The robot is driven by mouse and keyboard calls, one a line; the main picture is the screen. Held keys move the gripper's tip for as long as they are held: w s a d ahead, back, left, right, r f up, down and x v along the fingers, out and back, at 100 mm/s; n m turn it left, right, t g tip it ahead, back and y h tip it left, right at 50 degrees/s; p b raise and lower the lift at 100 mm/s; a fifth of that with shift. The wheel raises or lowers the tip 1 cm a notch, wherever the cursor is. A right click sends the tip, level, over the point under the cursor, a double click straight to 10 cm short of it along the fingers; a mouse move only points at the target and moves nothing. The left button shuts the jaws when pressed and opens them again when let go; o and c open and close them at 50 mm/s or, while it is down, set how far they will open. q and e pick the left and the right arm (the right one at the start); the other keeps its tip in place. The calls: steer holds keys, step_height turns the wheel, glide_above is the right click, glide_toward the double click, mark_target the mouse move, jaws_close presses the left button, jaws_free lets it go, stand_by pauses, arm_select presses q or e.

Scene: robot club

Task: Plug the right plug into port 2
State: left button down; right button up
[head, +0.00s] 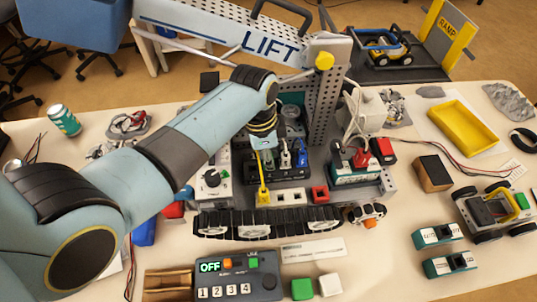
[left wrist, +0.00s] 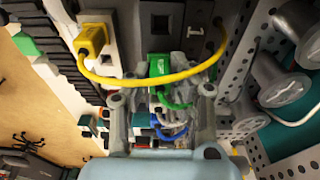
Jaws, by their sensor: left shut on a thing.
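In the left wrist view, my left gripper (left wrist: 160,78) is shut on a green plug (left wrist: 159,66) with a green cable. In the head view, this gripper (head: 263,143) is over the tracked vehicle, and its fingertips and the green plug are largely hidden. A yellow plug (head: 263,194) sits in a pale port strip (head: 290,198); it also shows in the left wrist view (left wrist: 92,40), its yellow cable curving past the gripper. A blue plug (head: 302,157) stands right of the gripper. I cannot read port numbers. My right gripper is not in view.
The perforated post (head: 322,110) and LIFT arm (head: 230,30) stand close behind the gripper. A red connector (head: 353,155) is to the right. A control box (head: 236,275) shows OFF in front, beside green (head: 302,289) and white (head: 330,286) blocks.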

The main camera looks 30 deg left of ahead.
arm_select(q)
steer(key=shift+s+f, duration=0.15)
steer(key=shift+f, duration=0.1)
stand_by(0.5)
steer(key=c, duration=1.1)
jaws_free()
steer(key=shift+r, duration=0.1)
steer(key=shift+r, duration=2.95)
steer(key=shift+f, duration=0.1)
